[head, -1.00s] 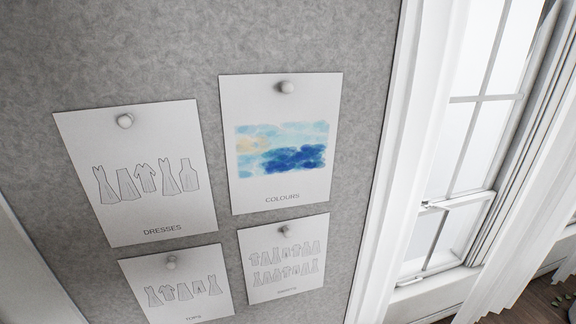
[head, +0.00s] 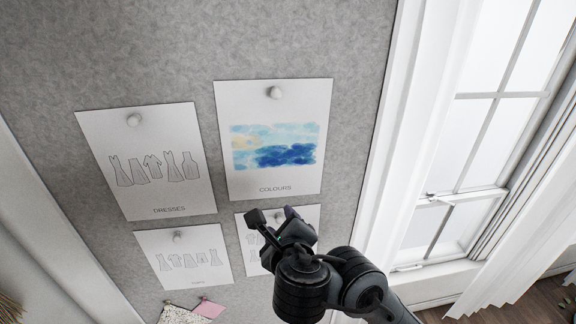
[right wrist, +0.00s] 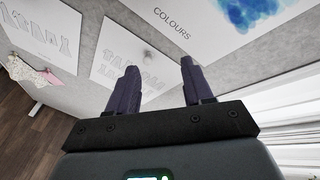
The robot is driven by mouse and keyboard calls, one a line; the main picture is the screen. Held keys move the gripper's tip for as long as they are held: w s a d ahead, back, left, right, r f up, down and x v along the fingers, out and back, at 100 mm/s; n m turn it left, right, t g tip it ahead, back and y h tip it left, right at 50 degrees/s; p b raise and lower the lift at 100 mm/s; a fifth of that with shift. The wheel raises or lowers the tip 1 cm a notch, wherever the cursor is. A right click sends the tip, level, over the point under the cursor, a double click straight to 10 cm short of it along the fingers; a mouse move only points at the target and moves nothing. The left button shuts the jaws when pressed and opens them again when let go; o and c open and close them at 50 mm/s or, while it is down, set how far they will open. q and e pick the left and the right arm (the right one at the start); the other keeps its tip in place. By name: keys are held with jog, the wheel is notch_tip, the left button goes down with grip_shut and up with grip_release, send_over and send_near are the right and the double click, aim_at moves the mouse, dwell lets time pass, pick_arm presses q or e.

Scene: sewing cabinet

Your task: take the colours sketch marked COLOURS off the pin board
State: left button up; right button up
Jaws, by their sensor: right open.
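The colours sketch (head: 273,180), a white sheet with a blue and yellow watercolour patch above the word COLOURS, hangs on the grey pin board (head: 180,60). A round white pin (head: 274,92) sits at its top middle. The sketch also shows, cut off, at the top of the right wrist view (right wrist: 200,45). My right gripper (head: 272,215) is below the sketch, in front of the lower right sheet, and open with nothing between its fingers. Its two dark fingers also show in the right wrist view (right wrist: 158,82). My left gripper is not in view.
The dresses sheet (head: 150,195) hangs left of the sketch. The tops sheet (head: 185,270) and a partly hidden sheet (head: 245,235) hang below. Fabric swatches (head: 205,309) are at the bottom. A window (head: 490,130) with a white curtain (head: 530,270) stands to the right.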

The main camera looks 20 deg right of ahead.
aim_at(277, 94)
notch_tip(277, 94, up, 22)
jog(key=d+t+h+p, duration=0.1)
jog(key=t+p, duration=0.1)
jog(key=t, duration=0.2)
jog(key=shift+m, duration=0.3)
jog(key=shift+r+x, duration=0.2)
jog(key=shift+x, duration=0.75)
jog(key=shift+r+x, duration=0.2)
jog(key=shift+x, duration=0.75)
jog(key=shift+r+x, duration=0.2)
jog(key=shift+x, duration=2.95)
jog(key=shift+f, duration=0.1)
jog(key=shift+c, duration=0.3)
grip_shut()
